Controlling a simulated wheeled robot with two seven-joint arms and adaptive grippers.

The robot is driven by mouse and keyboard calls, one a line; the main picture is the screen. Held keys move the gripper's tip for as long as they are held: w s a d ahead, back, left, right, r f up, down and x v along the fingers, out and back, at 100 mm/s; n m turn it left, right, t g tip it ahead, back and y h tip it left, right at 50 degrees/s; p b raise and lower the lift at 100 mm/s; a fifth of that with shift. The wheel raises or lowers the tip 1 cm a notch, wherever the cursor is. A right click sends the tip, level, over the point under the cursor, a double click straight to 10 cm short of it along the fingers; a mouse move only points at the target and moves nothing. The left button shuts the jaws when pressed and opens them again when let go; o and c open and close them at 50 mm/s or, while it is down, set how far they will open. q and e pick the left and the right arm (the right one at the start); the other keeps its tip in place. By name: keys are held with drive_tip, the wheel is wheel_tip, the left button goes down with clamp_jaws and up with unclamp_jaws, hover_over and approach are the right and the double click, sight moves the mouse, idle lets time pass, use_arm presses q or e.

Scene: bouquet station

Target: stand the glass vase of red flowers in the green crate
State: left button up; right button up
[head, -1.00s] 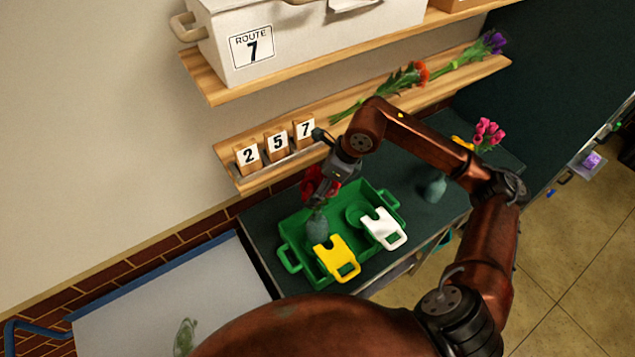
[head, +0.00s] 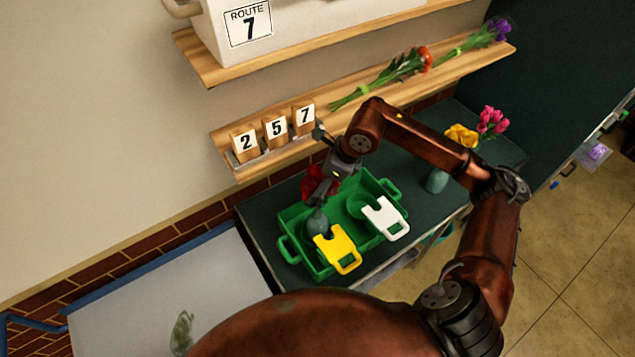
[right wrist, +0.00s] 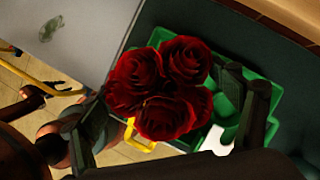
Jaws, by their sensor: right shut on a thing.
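The glass vase (head: 317,222) is blue-grey and holds red roses (head: 313,182). In the head view it shows over the left part of the green crate (head: 283,222), behind the yellow tag. I cannot tell whether its base touches the crate floor. My right gripper (head: 325,188) is at the roses, above the crate, and shut on the vase. In the right wrist view the roses (right wrist: 165,88) fill the space between the fingers and hide the grip. The green crate (right wrist: 272,92) shows behind them. My left gripper is not in view.
A yellow tag (head: 340,252) and a white tag (head: 385,220) hang on the crate's front side. Another vase (head: 437,181) stands to the right, near yellow flowers (head: 461,135) and pink flowers (head: 491,121). A shelf with number blocks (head: 275,131) runs behind the crate.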

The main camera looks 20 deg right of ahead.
drive_tip(key=shift+f+b, duration=1.05)
drive_tip(key=shift+f, duration=0.45)
drive_tip(key=o, duration=1.9)
drive_tip(key=shift+o, duration=0.7)
drive_tip(key=shift+f, duration=0.1)
drive_tip(key=v, duration=1.2)
